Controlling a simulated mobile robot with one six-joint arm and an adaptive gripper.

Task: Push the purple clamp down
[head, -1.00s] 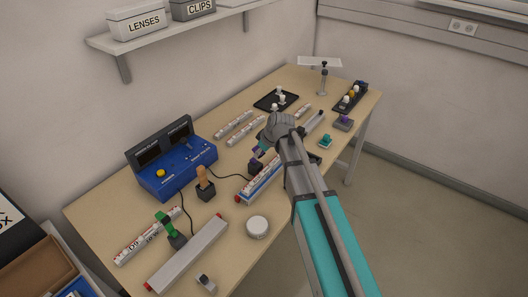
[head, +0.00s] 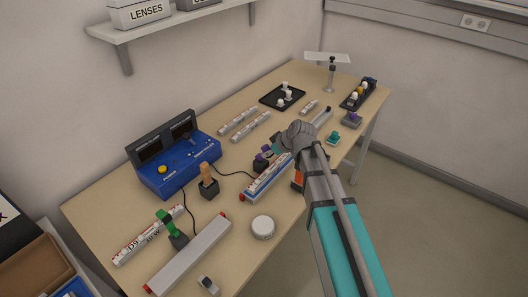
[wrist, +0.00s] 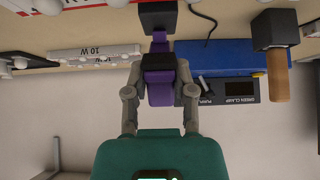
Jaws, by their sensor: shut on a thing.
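The purple clamp (head: 265,152) stands on its dark base beside the white rail on a blue strip (head: 268,178), near the middle of the table. Its purple lever (wrist: 160,84) fills the middle of the wrist view, with the dark base above it. My gripper (wrist: 160,94) has one grey finger on each side of the lever and is shut on it. In the head view my gripper (head: 277,148) is at the clamp, and my wrist partly hides the contact.
A green clamp (head: 171,229) and a wooden-handled clamp (head: 208,183) stand to the left. The blue control box (head: 178,160) is behind them, with cables on the table. A round white puck (head: 262,227) lies near the front edge.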

